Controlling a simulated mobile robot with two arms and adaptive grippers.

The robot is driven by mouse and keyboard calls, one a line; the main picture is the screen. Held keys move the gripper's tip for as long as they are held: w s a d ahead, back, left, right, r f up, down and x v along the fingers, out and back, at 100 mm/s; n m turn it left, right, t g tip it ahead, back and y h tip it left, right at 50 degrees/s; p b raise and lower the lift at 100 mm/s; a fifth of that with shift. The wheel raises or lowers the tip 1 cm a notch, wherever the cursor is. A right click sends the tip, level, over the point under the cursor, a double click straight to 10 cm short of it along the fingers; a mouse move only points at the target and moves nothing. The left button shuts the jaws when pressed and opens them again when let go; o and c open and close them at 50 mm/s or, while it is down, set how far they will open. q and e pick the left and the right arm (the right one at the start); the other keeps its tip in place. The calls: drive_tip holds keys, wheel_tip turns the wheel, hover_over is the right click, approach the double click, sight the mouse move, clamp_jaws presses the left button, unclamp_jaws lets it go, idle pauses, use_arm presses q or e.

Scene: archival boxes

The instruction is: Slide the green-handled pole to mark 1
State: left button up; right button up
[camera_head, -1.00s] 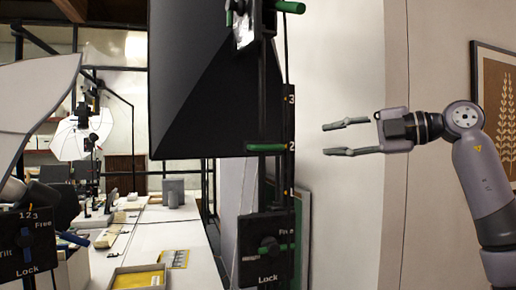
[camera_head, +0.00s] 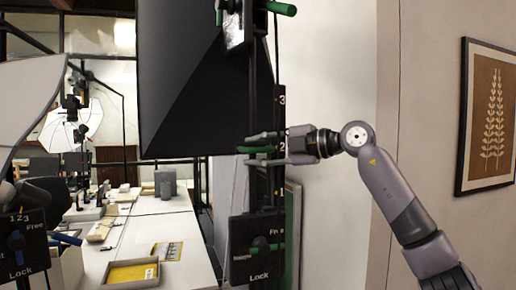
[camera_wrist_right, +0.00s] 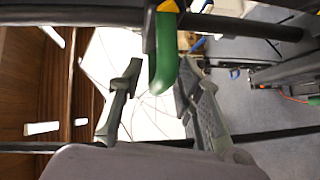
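The pole's green handle (camera_head: 254,149) sticks out to the left from the dark upright pole (camera_head: 280,125), below the mark 3 (camera_head: 282,100). My right gripper (camera_head: 258,148) has come in from the right, and its fingers lie at the handle's height, partly covering it and the scale there. In the right wrist view the green handle (camera_wrist_right: 162,68) reaches between the two spread fingers, nearer the right-hand finger, with a clear gap to the left-hand one. My left gripper is out of view.
A lock panel (camera_head: 257,250) with a green knob, marked Free and Lock, sits low on the stand. A large black softbox (camera_head: 200,85) hangs left of the pole. Another stand's panel (camera_head: 25,240) is at far left. A table (camera_head: 190,225) bears a yellow-lined tray (camera_head: 132,274).

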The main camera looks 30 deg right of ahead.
drive_tip(key=shift+s, duration=0.1)
drive_tip(key=shift+c, duration=0.4)
clamp_jaws()
idle(0.4)
